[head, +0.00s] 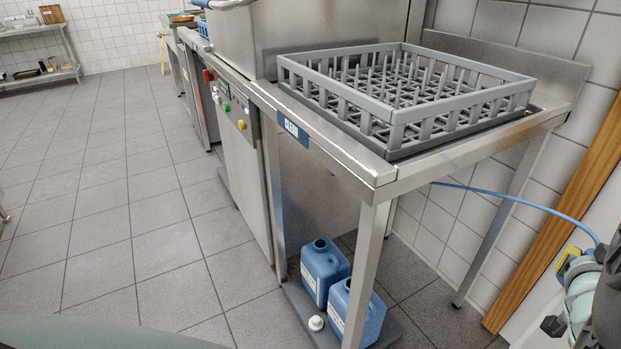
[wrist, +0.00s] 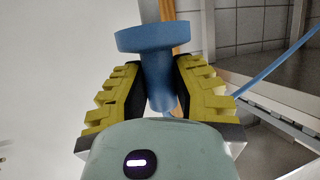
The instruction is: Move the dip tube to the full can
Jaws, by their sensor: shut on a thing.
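The dip tube's blue flanged head (wrist: 155,42) is between the yellow fingers of my gripper (wrist: 161,78) in the wrist view. My gripper is shut on it, with a finger on each side. In the head view my gripper (head: 570,262) is at the right edge, right of the table and apart from the cans; the tube's lower part is not clear there. A blue hose (head: 515,203) runs from under the table to my gripper. Two blue cans, a rear one (head: 325,272) and a front one (head: 366,316), stand under the table. I cannot tell which is full.
The cans stand on a grey floor tray (head: 297,296), with a white cap (head: 316,323) beside them. The steel table (head: 376,176) carries a grey dish rack (head: 398,122); its front leg (head: 367,265) partly hides the front can. Open tiled floor (head: 110,220) lies left.

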